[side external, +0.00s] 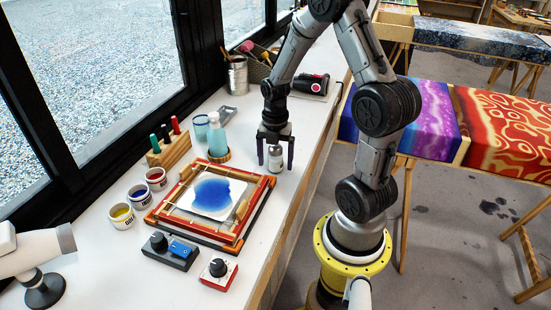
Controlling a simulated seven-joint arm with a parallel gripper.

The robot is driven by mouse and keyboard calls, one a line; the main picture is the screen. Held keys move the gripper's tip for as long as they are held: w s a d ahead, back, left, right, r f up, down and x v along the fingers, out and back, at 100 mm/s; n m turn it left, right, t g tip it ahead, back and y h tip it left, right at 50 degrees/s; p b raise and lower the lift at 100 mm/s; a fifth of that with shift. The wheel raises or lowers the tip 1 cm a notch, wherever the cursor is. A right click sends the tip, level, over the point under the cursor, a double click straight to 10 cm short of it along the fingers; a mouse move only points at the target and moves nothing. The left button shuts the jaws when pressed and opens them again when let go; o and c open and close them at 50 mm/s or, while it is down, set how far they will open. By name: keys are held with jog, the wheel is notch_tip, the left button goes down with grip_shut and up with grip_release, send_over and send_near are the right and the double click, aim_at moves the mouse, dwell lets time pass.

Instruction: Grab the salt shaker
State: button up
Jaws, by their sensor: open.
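The salt shaker (275,160) stands upright on the white bench. It is a small jar with a grey metal top and a pale body. My gripper (275,163) points straight down over it, with its two dark fingers apart, one to the left and one to the right of the shaker. The fingers reach down to about the height of the shaker's body. I cannot tell from this view whether either finger touches it. The shaker's top is close beneath the gripper's palm.
A teal bottle (218,135) stands left of the gripper. A wooden frame with blue-dyed silk (212,194) lies in front. Behind are a dark device with a red button (311,84) and a metal can of brushes (237,77). The bench edge is close on the right.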

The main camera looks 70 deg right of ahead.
grip_shut()
dwell(0.3)
jog(key=shift+r, duration=0.1)
